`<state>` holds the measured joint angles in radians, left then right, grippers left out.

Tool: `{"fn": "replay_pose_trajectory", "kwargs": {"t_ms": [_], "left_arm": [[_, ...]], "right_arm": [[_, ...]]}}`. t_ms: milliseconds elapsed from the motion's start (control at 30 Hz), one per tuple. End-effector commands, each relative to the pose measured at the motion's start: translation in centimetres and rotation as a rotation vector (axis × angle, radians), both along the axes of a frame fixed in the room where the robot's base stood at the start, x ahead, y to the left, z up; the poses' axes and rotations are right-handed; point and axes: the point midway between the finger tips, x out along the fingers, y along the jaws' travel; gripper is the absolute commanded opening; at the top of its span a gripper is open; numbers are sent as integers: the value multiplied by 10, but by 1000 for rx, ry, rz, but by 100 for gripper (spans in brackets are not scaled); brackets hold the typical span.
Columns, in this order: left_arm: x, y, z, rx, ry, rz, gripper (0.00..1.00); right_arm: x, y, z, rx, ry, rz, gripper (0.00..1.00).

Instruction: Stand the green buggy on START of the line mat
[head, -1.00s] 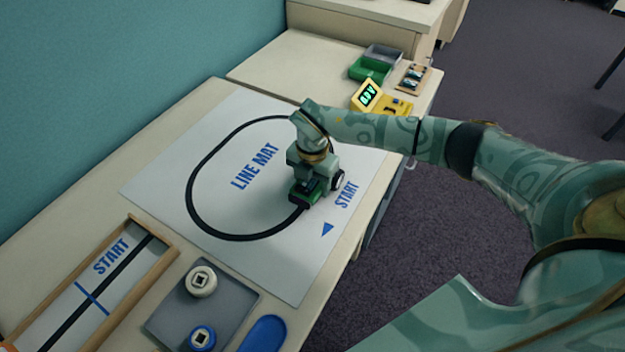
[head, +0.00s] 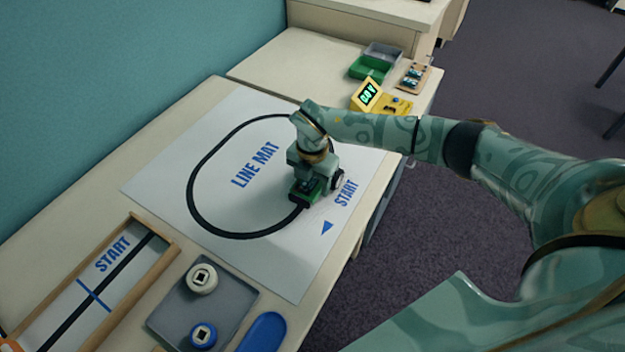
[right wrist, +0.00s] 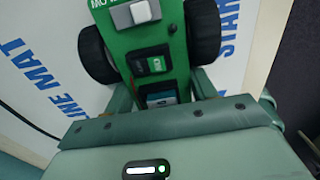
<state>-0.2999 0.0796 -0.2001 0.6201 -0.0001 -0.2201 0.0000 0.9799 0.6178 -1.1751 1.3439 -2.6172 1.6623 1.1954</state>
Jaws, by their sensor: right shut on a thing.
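The green buggy (head: 305,194) is at the right side of the black oval on the line mat (head: 165,180), beside the blue START word (head: 346,192). My right gripper (head: 313,180) is over the buggy and shut on it, hiding much of it. In the right wrist view the buggy (right wrist: 140,40) shows its green top, a white block, a black switch and two dark wheels, between the gripper's fingers (right wrist: 158,95). I cannot tell whether its wheels touch the mat. My left gripper is not in view.
A wooden-edged START track (head: 125,285) lies at the lower left. A grey tray (head: 235,300) holds a white and a blue round part. A yellow timer (head: 392,104), green bin (head: 368,68) and small parts board (head: 414,76) stand at the back.

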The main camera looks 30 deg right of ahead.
Motion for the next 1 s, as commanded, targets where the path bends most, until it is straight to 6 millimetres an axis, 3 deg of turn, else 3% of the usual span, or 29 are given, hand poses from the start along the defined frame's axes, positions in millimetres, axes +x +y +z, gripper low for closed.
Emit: {"fn": "replay_pose_trajectory", "kwargs": {"t_ms": [100, 133, 200, 567, 667, 1000], "left_arm": [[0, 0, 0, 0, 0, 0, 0], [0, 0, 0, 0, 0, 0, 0], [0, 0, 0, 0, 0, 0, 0], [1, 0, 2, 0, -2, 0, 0], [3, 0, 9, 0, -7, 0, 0], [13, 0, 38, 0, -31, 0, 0]], "right_arm": [[0, 0, 0, 1, -1, 0, 40], [0, 0, 0, 1, -1, 0, 62], [0, 0, 0, 1, -1, 0, 81], [0, -1, 6, -1, -1, -1, 82], [0, -1, 22, -2, -3, -1, 82], [1, 0, 114, 0, -6, 0, 82]]}}
